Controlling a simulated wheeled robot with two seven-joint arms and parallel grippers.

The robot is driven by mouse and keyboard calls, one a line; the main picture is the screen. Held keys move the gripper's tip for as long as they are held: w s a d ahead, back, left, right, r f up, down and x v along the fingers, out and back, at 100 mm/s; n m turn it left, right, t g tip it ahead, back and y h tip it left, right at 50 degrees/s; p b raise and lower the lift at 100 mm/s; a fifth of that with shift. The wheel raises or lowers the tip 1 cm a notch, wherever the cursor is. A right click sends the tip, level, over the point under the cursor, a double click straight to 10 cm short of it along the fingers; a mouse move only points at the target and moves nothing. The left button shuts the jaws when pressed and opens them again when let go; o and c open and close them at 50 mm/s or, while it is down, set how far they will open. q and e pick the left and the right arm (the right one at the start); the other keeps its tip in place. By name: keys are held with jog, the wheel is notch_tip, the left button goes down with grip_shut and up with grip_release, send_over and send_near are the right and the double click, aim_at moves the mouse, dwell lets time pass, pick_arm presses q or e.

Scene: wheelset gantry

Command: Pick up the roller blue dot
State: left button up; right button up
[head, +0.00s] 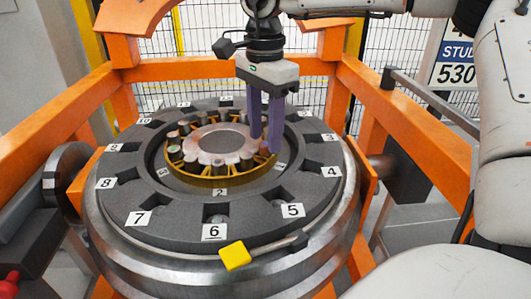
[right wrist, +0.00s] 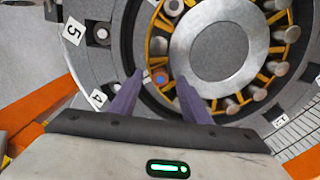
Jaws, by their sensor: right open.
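My right gripper (head: 264,144) points down over the right side of the brass cage ring, its two purple fingers spread apart. In the right wrist view, the roller with the blue dot (right wrist: 162,77) shows between the fingertips, at the edge of the yellow cage (right wrist: 154,96). It has a reddish-brown rim around a bluish centre. In the head view, the fingers largely cover this spot. I cannot tell whether the fingers touch the roller. Nothing is held. My left gripper is not in view.
Orange frame beams (head: 60,110) stand around the wheelset. A yellow tag (head: 235,256) lies at the front rim.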

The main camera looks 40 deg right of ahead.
jog(key=shift+f, duration=0.8)
jog(key=shift+w+r, duration=0.1)
grip_shut()
